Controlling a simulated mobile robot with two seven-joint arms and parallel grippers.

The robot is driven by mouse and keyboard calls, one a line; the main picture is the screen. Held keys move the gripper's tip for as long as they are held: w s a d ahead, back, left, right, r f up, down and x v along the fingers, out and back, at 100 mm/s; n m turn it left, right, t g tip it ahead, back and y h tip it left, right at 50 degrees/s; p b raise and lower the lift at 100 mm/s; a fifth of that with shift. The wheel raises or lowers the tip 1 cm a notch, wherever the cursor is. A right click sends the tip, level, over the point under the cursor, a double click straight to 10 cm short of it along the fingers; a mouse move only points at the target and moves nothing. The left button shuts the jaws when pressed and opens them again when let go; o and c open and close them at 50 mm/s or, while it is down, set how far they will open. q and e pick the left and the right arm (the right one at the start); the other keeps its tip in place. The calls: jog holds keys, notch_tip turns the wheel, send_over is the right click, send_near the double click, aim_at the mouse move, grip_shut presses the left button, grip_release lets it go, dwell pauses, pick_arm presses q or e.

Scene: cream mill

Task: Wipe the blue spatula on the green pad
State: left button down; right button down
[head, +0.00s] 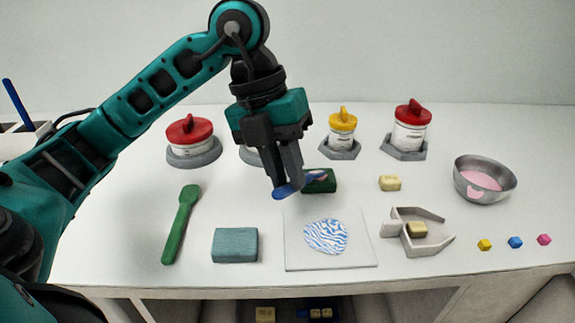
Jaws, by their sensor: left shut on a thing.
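My left gripper (285,185) is shut on the blue spatula (287,190) and holds it above the middle of the table. The spatula points to the right, and its far end, which looks purplish-pink, overlaps the dark green pad (324,187) in the head view. I cannot tell whether it touches the pad or hovers over it. The pad is a small dark block behind the white board, partly covered by the spatula. My right gripper is not in view.
A green spatula (180,228) and a teal block (235,245) lie at front left. A white board (360,256) with a blue-striped patch lies front centre. A bowl of pink cream (485,181), an open grey holder (436,243) and several small cubes are right. Lidded jars stand behind.

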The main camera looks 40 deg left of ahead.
pick_arm(q)
jog(key=shift+s, duration=0.5)
jog(key=shift+w, duration=0.15)
jog(key=shift+w, duration=0.65)
jog(key=shift+s, duration=0.15)
jog(key=shift+s, duration=0.65)
jog(key=shift+w, duration=0.2)
